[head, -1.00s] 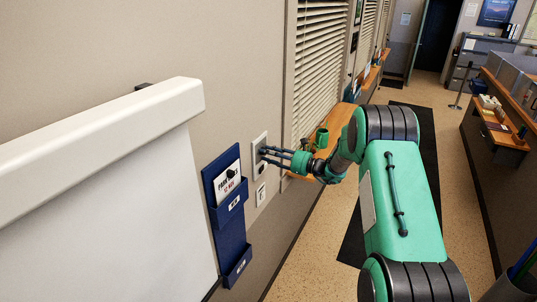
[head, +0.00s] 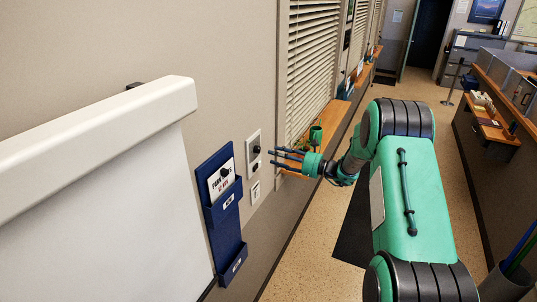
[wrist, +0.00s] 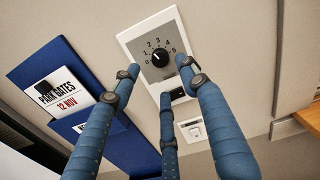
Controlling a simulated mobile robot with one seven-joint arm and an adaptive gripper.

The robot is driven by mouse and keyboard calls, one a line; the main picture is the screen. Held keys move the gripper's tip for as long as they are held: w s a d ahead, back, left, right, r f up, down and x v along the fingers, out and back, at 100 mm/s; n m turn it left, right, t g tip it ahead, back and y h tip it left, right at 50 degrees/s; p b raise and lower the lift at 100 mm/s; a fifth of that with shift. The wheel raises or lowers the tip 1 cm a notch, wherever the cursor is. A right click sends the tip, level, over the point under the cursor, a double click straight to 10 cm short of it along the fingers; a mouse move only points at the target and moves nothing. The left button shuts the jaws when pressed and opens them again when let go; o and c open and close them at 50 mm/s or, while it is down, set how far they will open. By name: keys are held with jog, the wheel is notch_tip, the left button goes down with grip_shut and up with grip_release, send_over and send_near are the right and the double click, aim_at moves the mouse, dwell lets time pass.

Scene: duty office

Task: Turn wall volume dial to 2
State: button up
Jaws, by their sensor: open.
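The volume dial (wrist: 160,59) is a round black knob on a grey face numbered in an arc, within a white wall plate. A light mark on the knob points toward the upper left, near the low numbers; I cannot tell exactly which. In the head view the dial (head: 256,149) shows on the wall plate left of my gripper. My gripper (head: 275,158) is open and empty, its blue fingers spread and pointing at the wall, apart from the knob. In the wrist view the gripper's fingers (wrist: 164,86) spread below and either side of the dial.
A dark blue wall holder (head: 225,215) with a paper notice hangs left of the plate. A smaller white wall plate (wrist: 191,130) is below the dial. A wooden sill (head: 325,125) with a green mug (head: 316,134) lies right, under the blinds.

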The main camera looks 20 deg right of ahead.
jog(key=shift+v, duration=2.45)
jog(key=shift+a, duration=0.1)
jog(key=s+a+r+n+g+h+b, duration=0.1)
jog(key=s+a+r+n+g+b, duration=0.2)
jog(key=s+a, duration=0.45)
jog(key=s+a+r+n+g+h+b, duration=0.1)
jog(key=s+a+n+g, duration=0.2)
jog(key=s+a+n, duration=0.35)
jog(key=s+a+r+n+g+h+b, duration=0.1)
jog(key=s+a+r+n+g+b, duration=0.15)
jog(key=s+a, duration=0.55)
jog(key=s+d+f+n+h+b, duration=0.1)
jog(key=s+f+n+h+b, duration=0.1)
jog(key=s, duration=0.8)
jog(key=s+d+f+n+t+h+b, duration=0.1)
jog(key=s+n+h, duration=0.3)
jog(key=s, duration=0.6)
jog(key=s+d+f+n+h+b, duration=0.2)
jog(key=s+d+n+h+b, duration=0.1)
jog(key=s, duration=0.7)
jog(key=shift+f+n+h+b, duration=0.35)
jog(key=shift+n+b, duration=0.2)
jog(key=shift+n, duration=0.65)
jog(key=shift+d, duration=0.1)
